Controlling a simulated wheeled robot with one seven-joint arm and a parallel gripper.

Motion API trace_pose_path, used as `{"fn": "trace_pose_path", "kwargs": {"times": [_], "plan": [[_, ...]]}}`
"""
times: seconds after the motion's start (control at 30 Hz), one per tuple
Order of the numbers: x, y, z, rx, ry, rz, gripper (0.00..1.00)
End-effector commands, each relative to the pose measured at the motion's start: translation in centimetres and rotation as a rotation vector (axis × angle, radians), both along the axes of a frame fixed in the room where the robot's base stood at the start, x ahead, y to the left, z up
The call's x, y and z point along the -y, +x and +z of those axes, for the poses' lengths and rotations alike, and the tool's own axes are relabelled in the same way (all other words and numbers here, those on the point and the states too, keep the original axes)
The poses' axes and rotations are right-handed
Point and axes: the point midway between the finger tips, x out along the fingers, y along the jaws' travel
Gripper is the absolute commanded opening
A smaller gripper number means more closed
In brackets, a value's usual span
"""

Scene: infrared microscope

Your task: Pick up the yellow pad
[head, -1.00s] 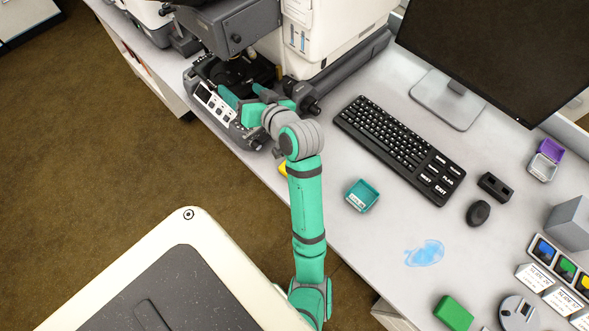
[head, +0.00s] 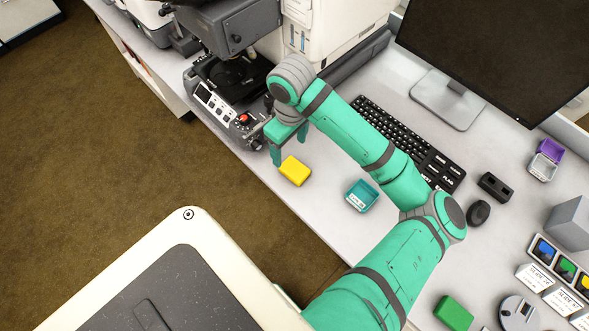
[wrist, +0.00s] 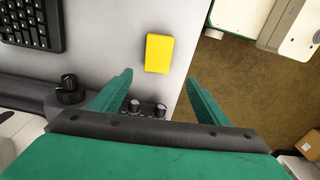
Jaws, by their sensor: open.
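The yellow pad (head: 295,171) is a small block lying on the white bench near its front edge. In the wrist view the yellow pad (wrist: 159,53) lies beyond the fingertips, roughly centred between them, on the pale bench top. My gripper (head: 290,150) is above the bench, just left of and behind the pad in the head view. In the wrist view my gripper (wrist: 160,80) has its two green fingers spread wide with nothing between them. The fingers are apart from the pad.
The microscope (head: 235,75) with its control panel stands behind my gripper. A keyboard (head: 415,150), a teal open box (head: 361,195) and a mouse (head: 478,213) lie to the right. A green block (head: 453,313) is at the lower right. The bench edge drops to brown floor beside the pad.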

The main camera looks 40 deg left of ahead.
Motion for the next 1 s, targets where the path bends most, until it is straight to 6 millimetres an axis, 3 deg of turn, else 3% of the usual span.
{"fn": "trace_pose_path", "kwargs": {"times": [0.13,0.4,0.67,1.0], "plan": [[0.9,0.4,-0.5,0.01,-0.037,0.004,0.69],[0.9,0.4,-4.4,0.009,-0.036,0.002,0.69],[1.0,0.4,-6.1,0.01,-0.035,0.004,0.69],[1.3,0.6,-10.3,0.009,-0.035,0.003,0.69]]}}
